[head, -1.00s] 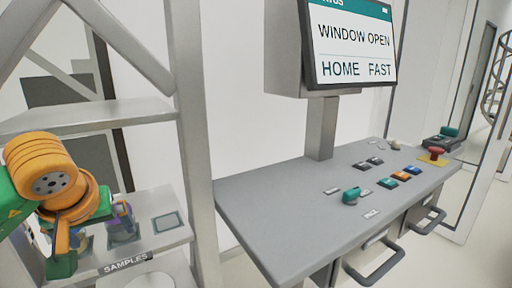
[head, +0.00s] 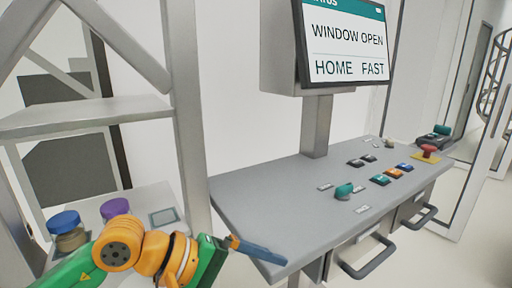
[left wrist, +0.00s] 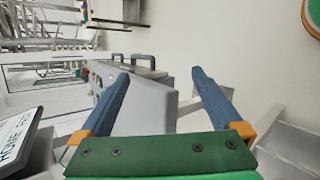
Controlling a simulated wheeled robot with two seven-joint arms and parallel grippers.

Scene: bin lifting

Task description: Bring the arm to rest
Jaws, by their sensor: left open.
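My left arm comes in at the lower left of the head view. Its gripper (head: 262,250) points right, beside the front left corner of the grey console desk. In the left wrist view the two blue fingers (left wrist: 158,95) stand wide apart with nothing between them. The grey desk shows beyond them, sideways in the picture. My right gripper is in neither view.
A rack shelf (head: 85,115) stands at the left; on its lower shelf are a blue-capped jar (head: 68,232) and a purple-capped jar (head: 115,209). The console desk (head: 265,200) carries buttons, a teal knob (head: 344,191) and a red button (head: 429,149). A screen (head: 345,42) reads "WINDOW OPEN".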

